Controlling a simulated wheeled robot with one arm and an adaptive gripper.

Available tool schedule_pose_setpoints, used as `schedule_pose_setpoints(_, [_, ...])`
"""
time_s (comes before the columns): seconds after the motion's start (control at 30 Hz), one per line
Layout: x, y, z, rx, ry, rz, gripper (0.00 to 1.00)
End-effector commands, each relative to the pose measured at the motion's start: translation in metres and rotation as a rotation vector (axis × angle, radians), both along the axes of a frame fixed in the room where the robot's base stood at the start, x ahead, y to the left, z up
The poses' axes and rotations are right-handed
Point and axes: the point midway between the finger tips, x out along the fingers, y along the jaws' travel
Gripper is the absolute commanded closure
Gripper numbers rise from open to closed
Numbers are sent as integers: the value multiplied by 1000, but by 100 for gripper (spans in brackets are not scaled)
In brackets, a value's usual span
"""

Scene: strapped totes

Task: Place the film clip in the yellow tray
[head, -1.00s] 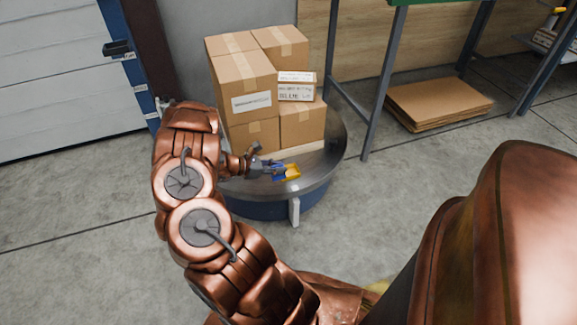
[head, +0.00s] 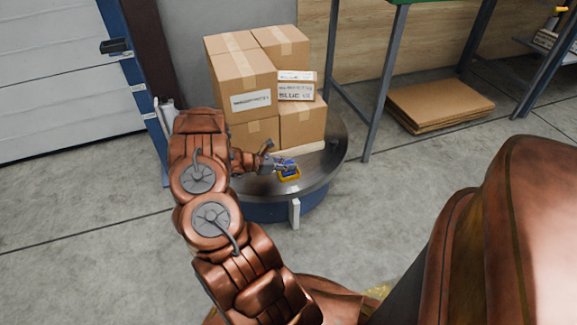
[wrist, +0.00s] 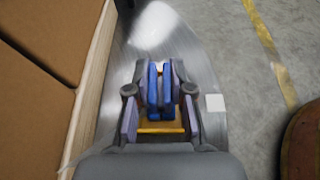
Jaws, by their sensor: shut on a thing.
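The film clip (head: 288,163) is blue and sits between the fingers of my gripper (head: 283,166). In the wrist view the clip (wrist: 160,88) shows as two upright blue bars between the fingers of my gripper (wrist: 160,100). The small yellow tray (head: 290,178) lies on the round metal table top. The clip is over or inside the tray; I cannot tell whether it touches the bottom. In the wrist view the tray's near yellow edge (wrist: 160,127) shows below the clip, and the fingers hide its sides.
Stacked cardboard boxes (head: 240,85) stand behind the tray on the round table (head: 325,165). A pale board edge (wrist: 85,95) lies left of my gripper. A green-topped bench (head: 375,85) stands at the back right, with flat cardboard (head: 440,105) under it.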

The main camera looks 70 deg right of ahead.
Motion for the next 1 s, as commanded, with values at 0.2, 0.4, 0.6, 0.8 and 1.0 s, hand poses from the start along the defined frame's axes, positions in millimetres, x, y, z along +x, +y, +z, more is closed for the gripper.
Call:
schedule_pose_setpoints(0.2, [0, 0, 0, -1, -1, 0, 100])
schedule_pose_setpoints(0.4, [0, 0, -1, 0, 0, -1, 67])
schedule_pose_setpoints(0.6, [0, 0, -1, 0, 0, -1, 53])
schedule_pose_setpoints(0.8, [0, 0, -1, 0, 1, -1, 53])
schedule_pose_setpoints(1.0, [5, 4, 4, 0, 0, 1, 53])
